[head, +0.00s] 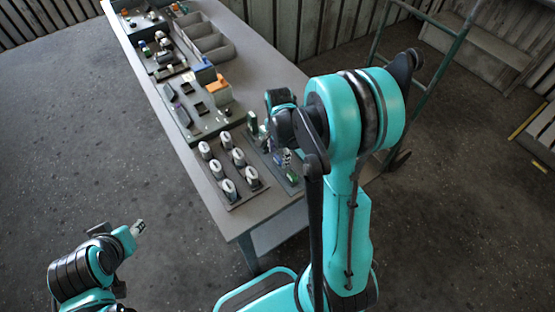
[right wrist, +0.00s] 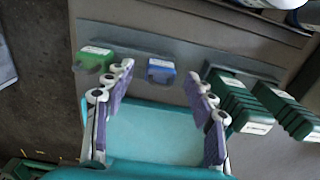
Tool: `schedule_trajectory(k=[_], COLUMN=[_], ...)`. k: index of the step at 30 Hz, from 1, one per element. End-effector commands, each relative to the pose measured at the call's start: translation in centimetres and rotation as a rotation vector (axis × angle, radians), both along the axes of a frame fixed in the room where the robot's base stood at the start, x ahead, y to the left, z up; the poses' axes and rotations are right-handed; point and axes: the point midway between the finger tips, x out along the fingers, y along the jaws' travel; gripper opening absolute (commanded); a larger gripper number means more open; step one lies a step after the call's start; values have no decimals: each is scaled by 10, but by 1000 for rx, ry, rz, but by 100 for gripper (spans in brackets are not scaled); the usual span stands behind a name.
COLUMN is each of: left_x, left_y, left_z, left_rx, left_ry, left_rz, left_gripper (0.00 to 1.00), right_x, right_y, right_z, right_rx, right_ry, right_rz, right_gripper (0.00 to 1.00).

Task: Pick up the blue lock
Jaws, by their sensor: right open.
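In the right wrist view, the blue lock (right wrist: 160,70) is a small blue block with a white label on a grey surface. My right gripper (right wrist: 157,78) is open, with its two purple-padded fingers on either side of the lock in the picture. I see gaps between the fingers and the lock, and the gripper is empty. In the head view, my right gripper (head: 287,160) is over the table's near right part, small and partly hidden by my arm. My left gripper (head: 138,228) is off the table at lower left; its jaw opening is too small to read.
A green lock (right wrist: 95,59) sits left of the blue one, close to the left finger. Ribbed green blocks (right wrist: 240,104) stand right of the right finger. In the head view, several white-topped pieces (head: 229,188) stand in a tray left of the right gripper.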

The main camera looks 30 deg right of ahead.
Motion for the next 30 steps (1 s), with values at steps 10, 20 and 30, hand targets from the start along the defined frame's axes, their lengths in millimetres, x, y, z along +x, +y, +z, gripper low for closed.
schedule_trajectory(k=[10,20,30], left_x=[0,0,0], left_y=[0,0,0], left_z=[-6,-6,-5], left_rx=[0,0,0], left_ry=[0,0,0], left_rz=[0,0,0], left_gripper=[40,40,40], right_x=[0,0,0], right_y=[0,0,0], right_z=[-22,-22,-19], right_rx=[0,0,0], right_ry=[-1,-1,-1], right_rz=[1,1,1], right_gripper=[55,12,12])
